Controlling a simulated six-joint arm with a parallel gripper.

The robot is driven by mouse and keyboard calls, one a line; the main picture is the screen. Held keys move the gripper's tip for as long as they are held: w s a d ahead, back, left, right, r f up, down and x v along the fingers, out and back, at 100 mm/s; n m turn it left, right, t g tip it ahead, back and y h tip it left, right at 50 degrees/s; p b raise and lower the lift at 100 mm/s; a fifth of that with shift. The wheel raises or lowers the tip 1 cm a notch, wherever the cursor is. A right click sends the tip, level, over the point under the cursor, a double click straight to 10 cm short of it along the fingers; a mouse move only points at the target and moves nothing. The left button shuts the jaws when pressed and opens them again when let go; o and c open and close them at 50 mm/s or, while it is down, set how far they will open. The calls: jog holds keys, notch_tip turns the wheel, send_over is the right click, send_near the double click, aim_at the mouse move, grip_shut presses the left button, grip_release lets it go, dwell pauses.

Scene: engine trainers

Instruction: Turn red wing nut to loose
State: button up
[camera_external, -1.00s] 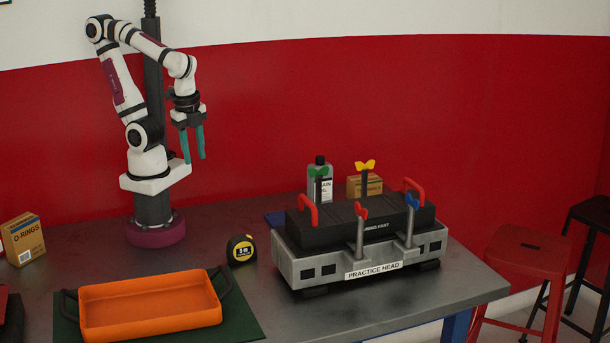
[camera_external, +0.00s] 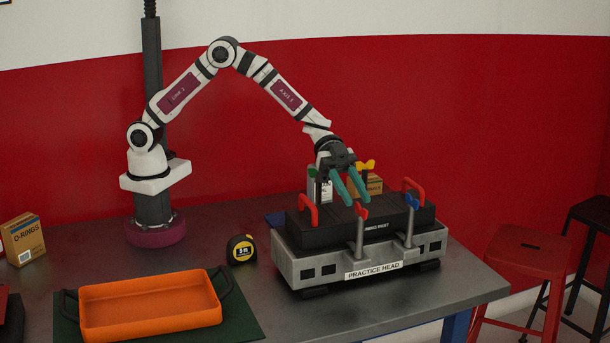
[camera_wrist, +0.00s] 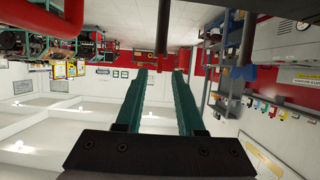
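The red wing nut (camera_external: 361,210) sits on top of a grey post at the front of the practice head (camera_external: 292,266). My gripper (camera_external: 357,202) reaches down over the head, its teal fingertips close to the red wing nut. The fingers are apart, and the gap also shows in the wrist view (camera_wrist: 160,70). I cannot tell whether they touch the nut or stand around it. A dark upright (camera_wrist: 163,25) shows beyond the fingertips in the wrist view; I cannot tell which post it is.
A blue wing nut (camera_external: 412,201) stands to the right, a yellow one (camera_external: 365,165) behind, and a green one (camera_external: 312,172) back left, partly hidden. Red handles (camera_external: 309,209) rise at both ends of the head. An orange tray (camera_external: 150,310) and tape measure (camera_external: 241,249) lie left.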

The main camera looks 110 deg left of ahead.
aim_at(349, 218)
jog(key=x, duration=0.3)
jog(key=shift+w+d+f, duration=0.1)
jog(key=shift+w+d, duration=0.1)
jog(key=shift+d, duration=0.05)
grip_shut()
